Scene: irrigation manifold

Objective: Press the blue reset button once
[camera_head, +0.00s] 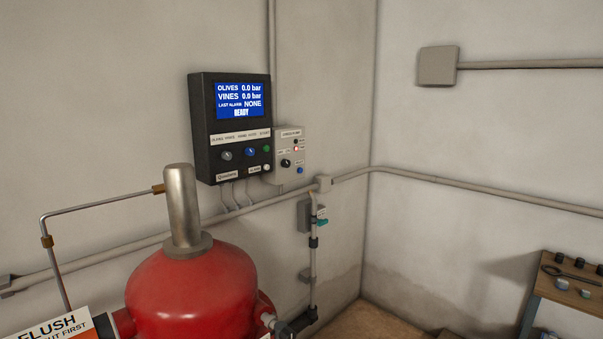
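The blue reset button (300,170) is a small blue dot low on the right side of a light grey control box (290,142). Its label is too small to read surely. The box is fixed to the wall, against the right side of a black controller (202,130) whose blue screen reads 0.0 bar for olives and vines, last alarm NONE, READY. Neither of my grippers is in view.
A red tank (190,290) with a metal top cylinder (182,205) stands in front, below the controller. Pipes run along the walls. A wooden bench (560,292) with small parts is at the lower right. Bare floor (365,322) shows between tank and bench.

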